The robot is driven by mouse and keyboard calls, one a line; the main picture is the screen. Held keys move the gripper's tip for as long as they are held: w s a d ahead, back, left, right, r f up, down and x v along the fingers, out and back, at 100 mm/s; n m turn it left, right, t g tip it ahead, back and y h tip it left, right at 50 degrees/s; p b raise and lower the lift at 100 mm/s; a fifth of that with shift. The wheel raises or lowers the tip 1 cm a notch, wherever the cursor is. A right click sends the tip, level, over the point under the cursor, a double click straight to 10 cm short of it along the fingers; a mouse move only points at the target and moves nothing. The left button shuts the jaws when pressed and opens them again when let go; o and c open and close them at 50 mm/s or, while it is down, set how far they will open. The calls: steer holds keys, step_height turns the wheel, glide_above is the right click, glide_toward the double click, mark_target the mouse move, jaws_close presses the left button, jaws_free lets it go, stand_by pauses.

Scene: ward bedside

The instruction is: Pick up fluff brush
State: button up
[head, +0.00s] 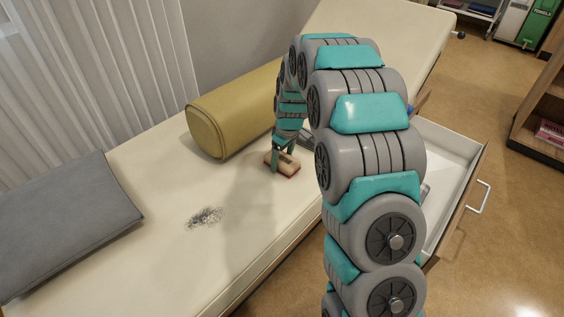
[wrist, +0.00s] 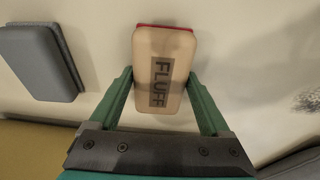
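The fluff brush (head: 288,168) lies on the cream bed (head: 140,205). It is a pale wooden block with a red lower edge. In the wrist view the brush (wrist: 172,55) shows its "FLUFF" label, upright between my two green fingers. My gripper (head: 283,164) reaches down onto it from above, with one finger partly in front of it. In the wrist view my gripper (wrist: 160,80) has a finger close along each long side. I see no clear gap, but cannot tell whether the fingers press on the brush.
A mustard bolster (head: 235,110) lies behind the brush. A grey cushion (head: 70,220) is at the left, and a dark fluff patch (head: 205,216) lies on the bed between. An open white drawer (head: 445,165) juts out at the right. The bed's front middle is clear.

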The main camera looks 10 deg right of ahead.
mark_target(281, 157)
steer(key=c, duration=0.9)
steer(key=shift+c, duration=0.2)
steer(key=shift+r, duration=0.1)
steer(key=shift+r, duration=0.55)
step_height(281, 157, up, 2)
steer(key=shift+r, duration=0.1)
steer(key=s+d, duration=0.2)
steer(key=d, duration=0.2)
steer(key=s+d+r+b, duration=0.1)
steer(key=s+d, duration=0.2)
steer(key=d, duration=0.2)
steer(key=s+d+b, duration=0.1)
steer(key=s+d, duration=0.2)
steer(key=d, duration=0.2)
steer(key=shift+r, duration=0.3)
